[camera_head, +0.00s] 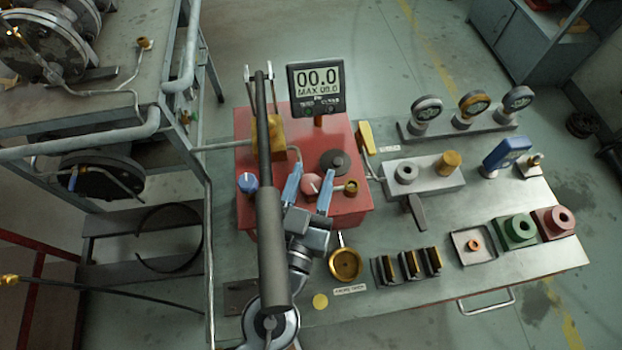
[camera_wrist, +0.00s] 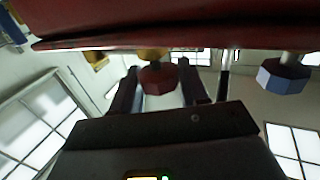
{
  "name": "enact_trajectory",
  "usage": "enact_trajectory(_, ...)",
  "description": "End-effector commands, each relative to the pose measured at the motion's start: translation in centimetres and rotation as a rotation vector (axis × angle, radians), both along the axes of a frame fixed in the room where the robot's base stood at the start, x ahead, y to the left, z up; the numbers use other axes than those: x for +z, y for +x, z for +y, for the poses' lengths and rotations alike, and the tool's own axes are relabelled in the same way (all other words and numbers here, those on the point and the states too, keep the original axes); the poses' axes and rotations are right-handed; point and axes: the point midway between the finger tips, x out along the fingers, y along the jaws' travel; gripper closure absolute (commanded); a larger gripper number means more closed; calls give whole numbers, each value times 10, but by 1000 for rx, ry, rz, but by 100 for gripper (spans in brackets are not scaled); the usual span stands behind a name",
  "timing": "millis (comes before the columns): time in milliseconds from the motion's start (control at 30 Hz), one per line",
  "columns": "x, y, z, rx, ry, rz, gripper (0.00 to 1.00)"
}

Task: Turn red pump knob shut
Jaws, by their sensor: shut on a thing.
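The red pump knob (camera_head: 311,184) is on the front of the red pump box (camera_head: 350,205). My gripper (camera_head: 309,192) has its two light-blue fingers on either side of it and is shut on it. In the wrist view the dark red knob (camera_wrist: 158,79) sits between the two fingers of my gripper (camera_wrist: 160,88), below the red edge of the box. A blue knob (camera_head: 248,183) is to the left on the same box; it also shows at the right of the wrist view (camera_wrist: 283,77). The knob's turn angle is hard to tell.
A long dark lever (camera_head: 268,235) passes over the box, close to my arm. A display (camera_head: 317,85) behind reads 00.0. A black round cap (camera_head: 333,162) and a small brass fitting (camera_head: 351,187) are close on the right. Gauges (camera_head: 471,107) and blocks fill the bench's right side.

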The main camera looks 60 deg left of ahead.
Motion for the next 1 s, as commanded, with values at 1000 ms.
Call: enact_trajectory(1000,-3,0,1,-250,3,-2,87)
